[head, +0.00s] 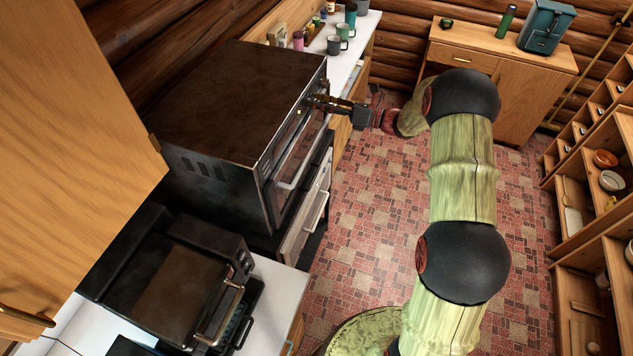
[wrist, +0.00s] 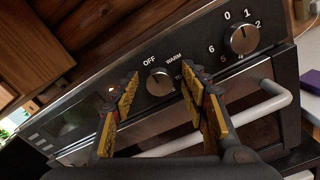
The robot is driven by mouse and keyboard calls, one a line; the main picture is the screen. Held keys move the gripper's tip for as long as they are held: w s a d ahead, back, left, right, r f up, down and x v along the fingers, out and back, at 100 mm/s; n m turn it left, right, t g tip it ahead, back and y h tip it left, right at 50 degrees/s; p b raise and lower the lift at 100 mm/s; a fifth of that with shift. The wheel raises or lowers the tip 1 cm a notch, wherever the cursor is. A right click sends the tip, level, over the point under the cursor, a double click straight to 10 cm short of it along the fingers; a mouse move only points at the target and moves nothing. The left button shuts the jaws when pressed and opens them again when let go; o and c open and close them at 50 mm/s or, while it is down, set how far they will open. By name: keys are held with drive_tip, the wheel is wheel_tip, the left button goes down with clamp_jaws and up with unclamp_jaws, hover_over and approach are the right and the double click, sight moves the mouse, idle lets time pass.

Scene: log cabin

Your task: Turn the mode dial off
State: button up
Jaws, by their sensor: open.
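The mode dial (wrist: 159,82) is a round knob on the oven's front panel, with OFF printed at its upper left and WARM at its upper right. Its pointer direction is hard to read. The dark oven (head: 235,105) stands at left in the head view, and its front panel (wrist: 205,65) fills the wrist view. My gripper (head: 318,102) is at the panel's upper far end. In the wrist view my open gripper (wrist: 161,78) has one yellow-padded finger on each side of the dial. I cannot tell whether the fingers touch it.
A second, numbered dial (wrist: 243,40) sits right of the mode dial. A small light (wrist: 112,91) glows on the panel at left. The oven's door handle (wrist: 272,98) runs below the dials. Mugs (head: 336,42) stand on the counter behind. The tiled floor (head: 375,200) is open.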

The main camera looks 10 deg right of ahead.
drive_tip(key=v, duration=0.7)
drive_tip(key=s+a+n+g+h+b, duration=0.2)
drive_tip(key=s+a+n+g+b, duration=0.45)
drive_tip(key=s+a+n, duration=0.45)
drive_tip(key=s+a+f+n+g+h+b, duration=0.2)
drive_tip(key=s+n+h+b, duration=0.3)
drive_tip(key=s, duration=1)
drive_tip(key=shift+a+f+n+b, duration=0.2)
drive_tip(key=shift+f+n+b, duration=0.05)
drive_tip(key=shift+n+b, duration=0.6)
